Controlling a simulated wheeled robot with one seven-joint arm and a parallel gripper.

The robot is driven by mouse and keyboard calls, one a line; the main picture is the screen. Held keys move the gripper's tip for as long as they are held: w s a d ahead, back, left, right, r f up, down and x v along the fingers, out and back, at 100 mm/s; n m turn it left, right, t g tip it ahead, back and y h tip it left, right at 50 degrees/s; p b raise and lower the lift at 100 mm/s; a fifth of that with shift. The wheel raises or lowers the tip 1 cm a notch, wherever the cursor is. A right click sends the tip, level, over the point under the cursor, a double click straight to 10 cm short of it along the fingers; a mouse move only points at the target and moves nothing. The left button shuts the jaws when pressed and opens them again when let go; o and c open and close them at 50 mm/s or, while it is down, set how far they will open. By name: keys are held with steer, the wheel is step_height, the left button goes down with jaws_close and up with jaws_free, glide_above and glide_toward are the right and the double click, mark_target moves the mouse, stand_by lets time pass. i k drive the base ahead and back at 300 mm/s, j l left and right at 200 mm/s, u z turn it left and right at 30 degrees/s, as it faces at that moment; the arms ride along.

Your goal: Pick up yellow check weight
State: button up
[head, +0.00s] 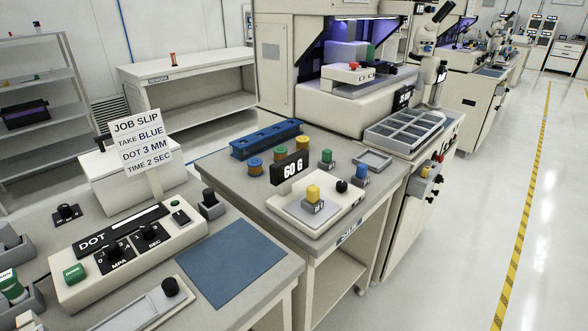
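A yellow-topped weight (313,192) with a grey labelled base stands upright on the cream scale (290,212) on the middle bench. The scale's black display (290,168) reads 60 G. A green-topped weight (327,158) and a blue-topped weight (361,175) of similar shape stand on the bench behind and to the right of the scale. My gripper is not in view.
A blue rack (266,139) and several spools stand behind the scale; a grey tray (372,160) lies at the right. The left bench holds a dispenser box (130,245), a job slip sign (143,143) and a blue mat (240,263). The right floor is clear.

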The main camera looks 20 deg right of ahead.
mark_target(311, 203)
steer(key=i+l+z, duration=0.7)
steer(key=i, duration=0.1)
